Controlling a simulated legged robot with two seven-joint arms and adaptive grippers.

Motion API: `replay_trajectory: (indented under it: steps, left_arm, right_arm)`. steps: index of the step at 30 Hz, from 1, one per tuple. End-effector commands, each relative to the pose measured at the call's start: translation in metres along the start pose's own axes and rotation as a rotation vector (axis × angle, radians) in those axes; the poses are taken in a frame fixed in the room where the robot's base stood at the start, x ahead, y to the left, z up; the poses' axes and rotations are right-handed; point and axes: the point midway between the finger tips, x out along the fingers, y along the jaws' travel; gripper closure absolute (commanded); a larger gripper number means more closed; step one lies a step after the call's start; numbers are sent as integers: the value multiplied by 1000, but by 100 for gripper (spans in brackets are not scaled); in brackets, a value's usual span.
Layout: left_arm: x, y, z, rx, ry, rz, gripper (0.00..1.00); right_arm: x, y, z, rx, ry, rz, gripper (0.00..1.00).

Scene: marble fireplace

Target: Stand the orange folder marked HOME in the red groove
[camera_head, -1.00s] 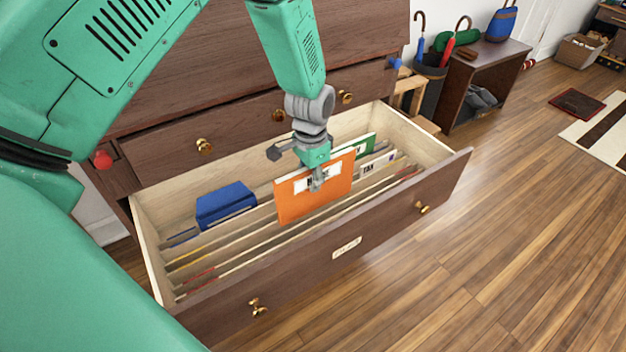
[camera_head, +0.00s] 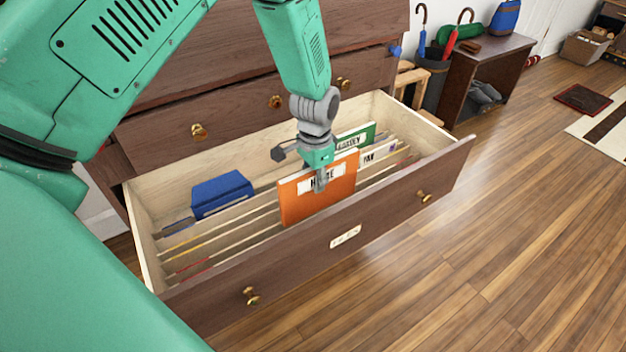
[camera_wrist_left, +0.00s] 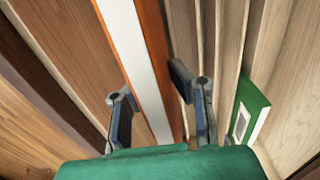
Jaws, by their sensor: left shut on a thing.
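The orange folder (camera_head: 335,200) with a white HOME label (camera_head: 308,181) stands upright inside the open drawer, close to its front wall. My left gripper (camera_head: 320,185) is shut on the folder's upper part, partly covering the label. The left wrist view shows the folder's edge (camera_wrist_left: 155,60) between the two fingers (camera_wrist_left: 160,125). The red groove shows as red marks on the front slot, at the left (camera_head: 195,270) and right. The folder's lower edge meets the line of the front wall, and I cannot tell whether it is in the groove. My right gripper is out of view.
The drawer (camera_head: 345,238) has several parallel dividers. A green folder (camera_head: 357,138) and a TAX folder (camera_head: 380,153) stand behind, to the right. A blue box-like thing (camera_head: 222,194) lies at the back left. The front slots left of the orange folder look empty.

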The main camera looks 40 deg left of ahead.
Motion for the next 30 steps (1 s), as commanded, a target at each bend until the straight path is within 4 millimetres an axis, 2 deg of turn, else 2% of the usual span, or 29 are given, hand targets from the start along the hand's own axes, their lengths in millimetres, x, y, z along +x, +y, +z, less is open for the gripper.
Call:
replay_trajectory:
  steps: [9, 22, 30]
  left_arm:
    - [-3, 2, -1, -1, 3, 5, 100]
    - [-2, 5, -2, -1, 1, 1, 100]
    - [6, 2, 0, -1, 2, 3, 100]
  right_arm:
    - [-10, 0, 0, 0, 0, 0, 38]
    - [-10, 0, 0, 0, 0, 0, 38]
    - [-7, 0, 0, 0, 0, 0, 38]
